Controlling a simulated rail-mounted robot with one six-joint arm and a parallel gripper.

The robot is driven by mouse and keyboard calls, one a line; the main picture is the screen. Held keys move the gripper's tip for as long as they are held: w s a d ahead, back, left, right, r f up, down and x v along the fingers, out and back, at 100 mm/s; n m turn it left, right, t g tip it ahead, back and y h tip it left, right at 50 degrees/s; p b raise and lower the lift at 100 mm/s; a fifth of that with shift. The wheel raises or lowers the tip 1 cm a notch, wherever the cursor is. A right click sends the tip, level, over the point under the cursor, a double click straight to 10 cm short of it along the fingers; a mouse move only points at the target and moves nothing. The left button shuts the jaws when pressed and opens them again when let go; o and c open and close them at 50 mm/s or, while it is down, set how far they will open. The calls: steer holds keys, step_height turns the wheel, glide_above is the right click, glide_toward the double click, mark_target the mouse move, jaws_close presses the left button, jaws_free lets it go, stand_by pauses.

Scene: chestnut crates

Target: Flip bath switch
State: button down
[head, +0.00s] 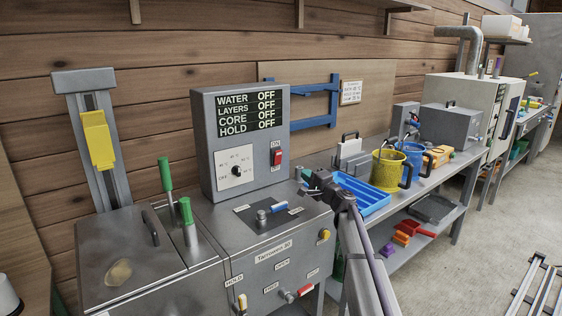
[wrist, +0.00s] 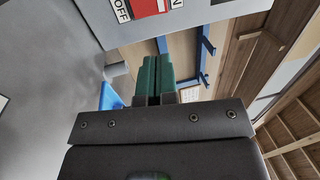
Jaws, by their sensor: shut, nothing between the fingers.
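The red switch (head: 277,158) sits on a white plate at the right of the grey control box (head: 210,140). An ON label shows above it. The box's display (head: 246,112) reads OFF for water, layers, core and hold. In the wrist view the red switch (wrist: 148,6) is at the top edge, partly cut off, with ON and OFF lettering beside it. My gripper's green fingers (wrist: 153,78) are shut together and empty, apart from the switch. In the head view my gripper (head: 303,175) is right of and below the switch, partly hidden by my arm.
A dial (head: 237,172) is left of the switch. A lever with a blue handle (head: 272,208) stands on the machine top below. A blue tray (head: 360,194), a yellow mug (head: 386,170) and a blue mug (head: 411,160) stand on the bench at right.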

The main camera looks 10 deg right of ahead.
mark_target(280, 154)
steer(key=p+x, duration=0.2)
steer(key=x, duration=1.2)
